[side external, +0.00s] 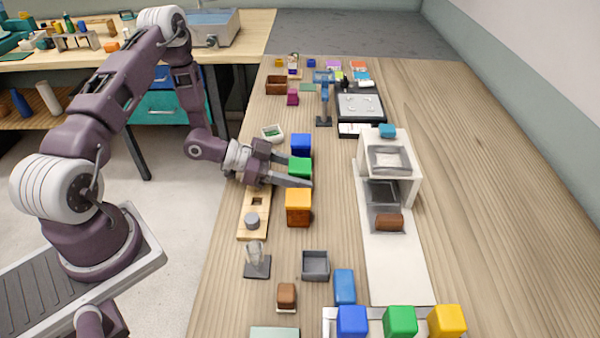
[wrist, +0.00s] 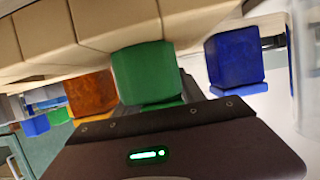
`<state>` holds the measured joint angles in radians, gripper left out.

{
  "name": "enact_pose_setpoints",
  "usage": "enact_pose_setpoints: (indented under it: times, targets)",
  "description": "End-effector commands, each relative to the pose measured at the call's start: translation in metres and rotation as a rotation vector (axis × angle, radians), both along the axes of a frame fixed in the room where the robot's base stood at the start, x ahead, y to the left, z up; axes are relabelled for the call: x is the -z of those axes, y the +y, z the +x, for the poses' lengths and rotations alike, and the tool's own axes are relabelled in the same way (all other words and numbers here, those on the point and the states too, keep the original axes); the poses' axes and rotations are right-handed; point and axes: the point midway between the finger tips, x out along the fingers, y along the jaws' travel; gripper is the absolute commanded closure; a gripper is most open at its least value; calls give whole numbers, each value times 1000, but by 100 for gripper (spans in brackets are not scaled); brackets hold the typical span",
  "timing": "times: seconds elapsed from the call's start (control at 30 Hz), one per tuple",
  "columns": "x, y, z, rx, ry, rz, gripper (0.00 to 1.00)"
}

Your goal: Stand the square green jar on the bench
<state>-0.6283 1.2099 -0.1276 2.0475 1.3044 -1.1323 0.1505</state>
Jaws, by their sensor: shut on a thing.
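The square green jar (side external: 300,166) is between the two fingers of my gripper (side external: 298,172), which reaches in from the left and is shut on it. In the wrist view the green jar (wrist: 145,72) is right in front of the gripper, its lower end in the picture hidden behind the gripper body. A square blue jar (side external: 301,144) is just behind it, and a square orange jar (side external: 298,202) just in front. Both neighbours also show in the wrist view, the blue jar (wrist: 235,60) at right and the orange-brown one (wrist: 91,94) at left. I cannot tell whether the green jar touches the bench.
The wooden bench (side external: 490,200) has free room at its right. A white machine (side external: 388,165) with a long pale board stands right of the jars. A wooden block with holes (side external: 245,222) lies below my gripper. A grey tray (side external: 315,265) and several coloured blocks are nearer.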

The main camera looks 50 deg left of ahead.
Motion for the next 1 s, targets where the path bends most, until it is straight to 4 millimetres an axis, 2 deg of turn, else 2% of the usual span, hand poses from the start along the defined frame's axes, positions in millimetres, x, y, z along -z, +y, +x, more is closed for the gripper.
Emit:
enact_pose_setpoints:
  times: [0.03,0.13,0.47,0.57,0.8,1.0]
  targets:
    - [1,0,0,0,1,-1,51]
    - [1,0,0,0,0,0,32]
    - [-2,0,0,0,0,0,31]
    - [-7,11,-9,-4,1,0,31]
    - [-29,55,-53,-7,-1,2,31]
    - [-41,76,-76,-2,0,0,31]
